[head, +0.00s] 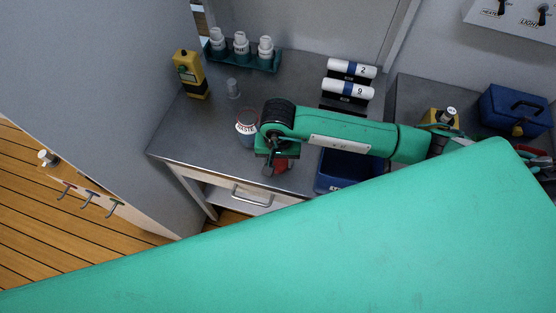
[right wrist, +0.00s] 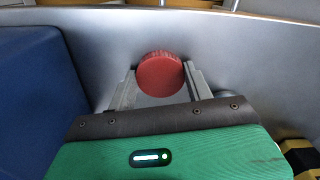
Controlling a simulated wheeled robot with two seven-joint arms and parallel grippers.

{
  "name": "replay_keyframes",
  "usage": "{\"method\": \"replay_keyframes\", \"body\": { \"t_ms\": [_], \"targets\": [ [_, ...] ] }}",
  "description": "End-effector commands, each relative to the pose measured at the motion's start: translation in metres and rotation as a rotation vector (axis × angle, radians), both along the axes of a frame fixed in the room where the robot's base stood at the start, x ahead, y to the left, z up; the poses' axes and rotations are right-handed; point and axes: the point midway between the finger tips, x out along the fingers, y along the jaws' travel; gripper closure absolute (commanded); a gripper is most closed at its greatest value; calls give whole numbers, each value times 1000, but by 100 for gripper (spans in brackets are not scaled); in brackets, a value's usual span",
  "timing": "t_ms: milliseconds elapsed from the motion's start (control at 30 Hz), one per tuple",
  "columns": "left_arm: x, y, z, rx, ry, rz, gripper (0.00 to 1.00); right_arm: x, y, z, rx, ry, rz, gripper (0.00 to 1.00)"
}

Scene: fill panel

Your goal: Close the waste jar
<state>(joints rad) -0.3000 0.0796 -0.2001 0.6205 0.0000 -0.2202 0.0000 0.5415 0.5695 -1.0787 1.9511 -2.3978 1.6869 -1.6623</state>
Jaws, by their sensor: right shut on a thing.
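The waste jar (head: 246,127), clear with a white label with red lettering, stands upright on the grey bench, just left of my right gripper. Its mouth is partly hidden behind my right wrist. My right gripper (head: 272,165) points down near the front edge of the bench and is shut on a red lid (head: 281,167). In the right wrist view the round red lid (right wrist: 160,75) sits between the two grey fingers (right wrist: 158,88). The lid is apart from the jar. My left gripper is not in view.
A yellow device (head: 190,75), a small clear cup (head: 233,88) and a green rack (head: 258,62) of white-capped bottles stand behind the jar. Labelled white rolls (head: 348,88) and a blue bin (head: 340,170) lie to the right. A large green surface crosses the foreground.

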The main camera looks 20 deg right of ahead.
Motion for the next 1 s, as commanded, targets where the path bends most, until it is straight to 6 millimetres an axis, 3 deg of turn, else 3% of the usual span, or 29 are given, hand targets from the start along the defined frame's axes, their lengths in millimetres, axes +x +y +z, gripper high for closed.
{"method": "replay_keyframes", "body": {
  "t_ms": [267,467,1000],
  "targets": [
    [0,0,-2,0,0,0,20,1,0,4,1,-1,0,69],
    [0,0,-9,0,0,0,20,1,0,25,1,-5,2,69],
    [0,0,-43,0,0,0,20,1,0,163,2,-7,2,69]
  ]
}}
